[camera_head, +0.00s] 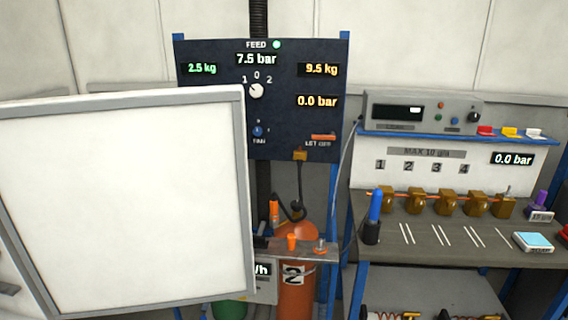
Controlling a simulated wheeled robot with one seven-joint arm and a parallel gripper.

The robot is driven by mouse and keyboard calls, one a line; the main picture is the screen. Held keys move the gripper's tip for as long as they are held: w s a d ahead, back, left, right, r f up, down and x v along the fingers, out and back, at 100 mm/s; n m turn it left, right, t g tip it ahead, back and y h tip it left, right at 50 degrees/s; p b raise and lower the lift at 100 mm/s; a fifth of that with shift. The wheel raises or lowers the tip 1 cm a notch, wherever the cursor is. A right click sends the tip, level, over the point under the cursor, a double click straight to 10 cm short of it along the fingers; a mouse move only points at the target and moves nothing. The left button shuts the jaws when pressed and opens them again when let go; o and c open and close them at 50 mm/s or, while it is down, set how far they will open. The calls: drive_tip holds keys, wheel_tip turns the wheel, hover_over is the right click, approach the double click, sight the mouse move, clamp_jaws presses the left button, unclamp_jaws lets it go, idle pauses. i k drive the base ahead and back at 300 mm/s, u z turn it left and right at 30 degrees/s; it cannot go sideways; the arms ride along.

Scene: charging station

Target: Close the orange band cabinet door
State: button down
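A large white panel with a grey frame (125,205) fills the left of the head view, close to me and slightly tilted in the picture. It looks like a cabinet door standing open, seen face on. No orange band shows on the part in view, and I cannot see its hinge or handle for certain. The cabinet body is not clearly visible. My gripper is not in view.
Behind the panel's right edge stand a dark gauge board (215,115), an orange cylinder marked 2 (296,300) and a small grey shelf (310,252). A workbench (440,238) with brass fittings and a blue-handled tool (374,210) stands at right.

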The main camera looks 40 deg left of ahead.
sight(121, 201)
drive_tip(key=i, duration=1.7)
drive_tip(key=u, duration=3.95)
